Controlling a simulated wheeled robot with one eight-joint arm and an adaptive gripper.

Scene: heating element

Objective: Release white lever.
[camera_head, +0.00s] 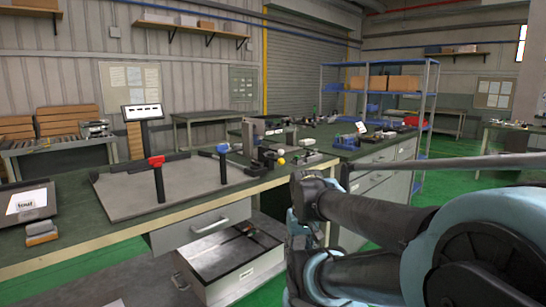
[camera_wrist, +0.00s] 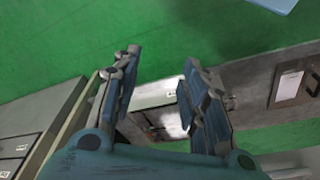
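I cannot pick out a white lever with certainty. In the head view, a small whitish part (camera_head: 307,142) shows among the fixtures on the green-topped workbench, close to a yellow knob (camera_head: 281,161); it is too small to tell whether it is the lever. My gripper (camera_wrist: 162,58) shows in the wrist view with its two blue-grey fingers spread apart. No held object shows between them; green floor and a pale grey surface lie beyond. In the head view my arm fills the lower right, in front of the bench, and the gripper's fingers cannot be made out.
A red-topped post (camera_head: 157,162) and a blue-topped post (camera_head: 222,149) stand on a grey plate (camera_head: 120,200) on the bench. A drawer (camera_head: 208,226) sits under the bench edge, above an open-looking lower drawer unit (camera_head: 245,277). A tilted tablet (camera_head: 27,203) lies at left.

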